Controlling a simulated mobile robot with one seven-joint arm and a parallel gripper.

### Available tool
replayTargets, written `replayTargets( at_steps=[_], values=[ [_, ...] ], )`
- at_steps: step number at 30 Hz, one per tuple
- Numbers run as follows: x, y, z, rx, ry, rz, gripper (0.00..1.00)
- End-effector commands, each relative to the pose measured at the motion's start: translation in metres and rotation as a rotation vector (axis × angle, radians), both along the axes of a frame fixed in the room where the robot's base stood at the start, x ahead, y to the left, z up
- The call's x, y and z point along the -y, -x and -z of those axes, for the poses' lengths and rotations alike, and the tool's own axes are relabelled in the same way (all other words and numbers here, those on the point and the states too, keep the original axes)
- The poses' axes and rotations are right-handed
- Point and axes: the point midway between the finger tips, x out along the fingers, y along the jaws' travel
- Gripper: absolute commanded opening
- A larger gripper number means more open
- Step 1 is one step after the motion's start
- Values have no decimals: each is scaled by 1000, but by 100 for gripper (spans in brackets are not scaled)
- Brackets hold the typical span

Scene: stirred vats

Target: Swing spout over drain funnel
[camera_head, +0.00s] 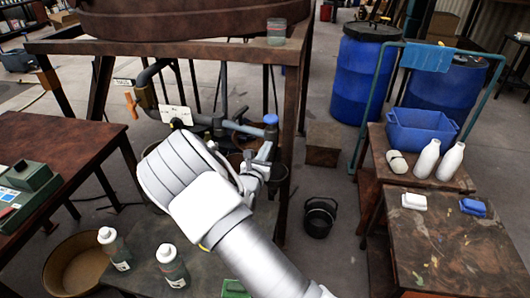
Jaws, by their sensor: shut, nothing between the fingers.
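A grey pipe assembly (215,121) runs under the large brown vat (190,18) and ends at the right in an upright piece with a blue cap (271,119), which looks like the spout. Round brown rims show behind and below the pipe; one may be the drain funnel, but my arm hides much of that area and I cannot tell. My gripper (266,166) is just below the blue-capped end, close to it; I cannot tell whether they touch. It is shut and holds nothing.
An orange valve handle (131,104) and a white tag (175,115) sit left on the pipework. A rusty vat leg (292,135) stands close right of my gripper. A black bucket (319,218) stands on the floor. Bottles (112,247) stand on the low table in front.

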Motion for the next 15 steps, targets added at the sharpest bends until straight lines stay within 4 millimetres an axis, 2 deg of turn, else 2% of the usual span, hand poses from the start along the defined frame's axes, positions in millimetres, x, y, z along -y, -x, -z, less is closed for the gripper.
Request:
replayTargets(
  at_steps=[8, 15],
  values=[
    [4, -5, 0, 1, 0, 2, 0],
    [26, -40, 0, 2, -1, 3, 0]
  ],
)
